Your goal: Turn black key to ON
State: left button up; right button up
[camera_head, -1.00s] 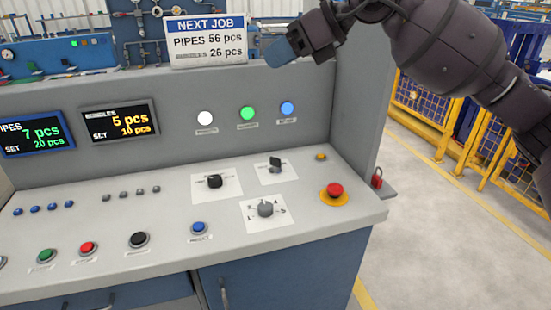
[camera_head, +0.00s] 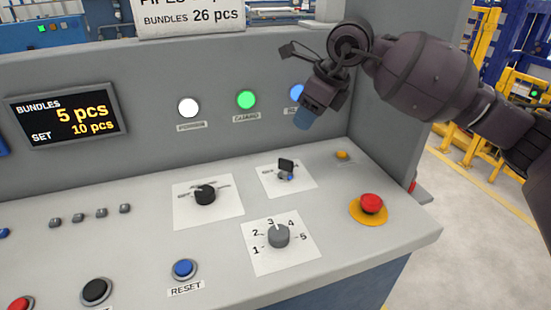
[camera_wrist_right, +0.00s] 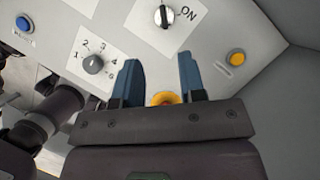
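The black key (camera_head: 286,165) stands upright in a lock on a white plate on the sloped panel. In the right wrist view the key switch (camera_wrist_right: 163,16) shows at the top, with "ON" printed to its right. My right gripper (camera_head: 303,119) hangs above and behind the key in the head view, pointing down, clear of it. Its two blue fingers (camera_wrist_right: 158,62) are spread in the wrist view with nothing between them; the key lies beyond the fingertips. My left gripper is not seen.
A black selector knob (camera_head: 205,194) sits left of the key, and a grey 1-5 dial (camera_head: 278,236) in front. A red emergency button (camera_head: 371,204) and yellow button (camera_head: 342,155) lie to the right. The upright panel (camera_head: 215,135) with lamps stands close behind.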

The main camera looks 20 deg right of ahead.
aim_at(286, 160)
jog(key=shift+g, duration=0.3)
jog(key=b+x, duration=0.1)
jog(key=x, duration=0.7)
jog(key=d+b+x, duration=0.1)
jog(key=x, duration=0.3)
jog(key=shift+w+a+f+b, duration=0.1)
jog(key=shift+w+f+b, duration=0.2)
jog(key=shift+f, duration=0.2)
jog(key=shift+x, duration=0.8)
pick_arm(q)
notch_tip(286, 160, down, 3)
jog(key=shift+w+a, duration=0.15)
pick_arm(e)
jog(key=shift+a, duration=0.1)
grip_shut()
